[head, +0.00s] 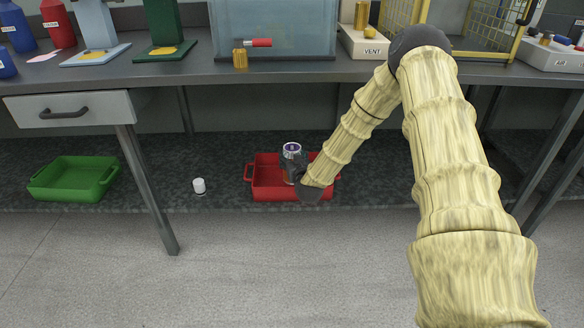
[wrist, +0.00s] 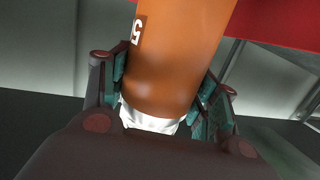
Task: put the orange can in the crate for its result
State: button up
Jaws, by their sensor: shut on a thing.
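The orange can (wrist: 180,55) fills the middle of the wrist view, with a white "5" label mark and a white band at one end. My gripper (wrist: 163,100) is shut on it, with a finger on each side. In the head view the can's pale, purple-centred top (head: 292,149) shows above my gripper (head: 290,170), and most of its body is hidden. The can is roughly upright over or inside the red crate (head: 266,190); I cannot tell whether it touches the floor of the crate. A green crate (head: 75,190) stands on the low shelf at the left.
A small white container (head: 199,185) stands on the shelf between the crates. The bench (head: 200,75) with its drawer (head: 68,112) overhangs the shelf. A bench leg (head: 148,190) stands between the green crate and the white container. A gold can (head: 240,58) is on the bench.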

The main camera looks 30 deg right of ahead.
jog(key=shift+f+b, duration=0.6)
jog(key=shift+f, duration=1)
jog(key=shift+f, duration=0.15)
jog(key=o, duration=1.6)
